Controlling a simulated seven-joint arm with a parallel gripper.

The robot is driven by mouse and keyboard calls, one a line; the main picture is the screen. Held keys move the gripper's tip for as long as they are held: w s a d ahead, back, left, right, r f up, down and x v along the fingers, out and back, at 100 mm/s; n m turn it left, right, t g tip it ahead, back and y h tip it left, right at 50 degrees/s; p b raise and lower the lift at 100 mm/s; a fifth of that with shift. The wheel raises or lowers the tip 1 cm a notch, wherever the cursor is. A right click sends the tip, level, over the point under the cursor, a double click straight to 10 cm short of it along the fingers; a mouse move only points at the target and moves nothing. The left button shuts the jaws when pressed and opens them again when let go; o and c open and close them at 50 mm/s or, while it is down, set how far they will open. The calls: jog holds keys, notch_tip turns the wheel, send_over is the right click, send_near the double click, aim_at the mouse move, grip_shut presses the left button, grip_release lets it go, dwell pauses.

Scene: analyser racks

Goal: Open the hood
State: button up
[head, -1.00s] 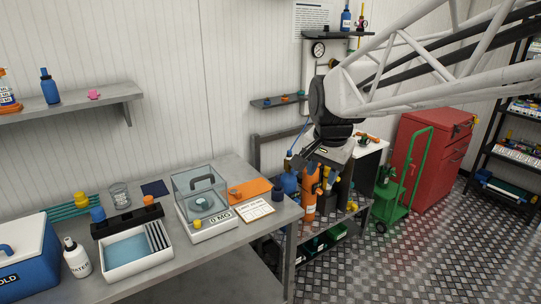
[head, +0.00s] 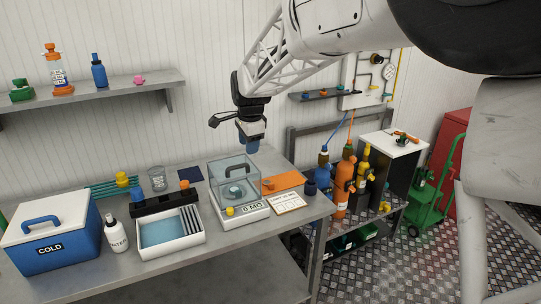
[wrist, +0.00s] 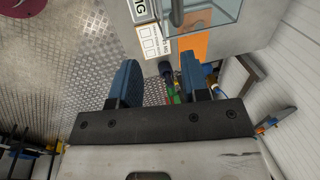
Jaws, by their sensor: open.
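The hood (head: 222,185) is a clear box with a dark bar handle (head: 237,168) on top. It sits closed over the pan of a white balance (head: 246,213) on the grey bench. My gripper (head: 249,145) is in the air above and slightly behind the hood, apart from it. In the wrist view, my gripper (wrist: 159,80) shows two blue fingers spread apart with nothing between them. The hood (wrist: 215,14) and part of its handle (wrist: 176,14) show at the top edge of the wrist view, beyond the fingertips.
An orange mat (head: 283,181) and a printed card (head: 288,202) lie right of the balance. A white tray (head: 170,246), a black rack (head: 150,207) and a blue cold box (head: 50,255) stand to the left. Gas cylinders (head: 343,185) stand past the bench's right end.

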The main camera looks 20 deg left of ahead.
aim_at(238, 166)
jog(key=a, duration=0.2)
jog(key=a+f, duration=0.1)
jog(key=shift+w+a, duration=0.15)
jog(key=shift+a, duration=0.25)
jog(key=shift+w+a+f, duration=0.15)
jog(key=shift+f, duration=1.15)
jog(key=shift+w+a+f, duration=0.2)
jog(key=shift+f, duration=1.05)
jog(key=shift+w+a+f, duration=0.15)
jog(key=shift+f, duration=1.15)
jog(key=shift+c, duration=0.2)
grip_shut()
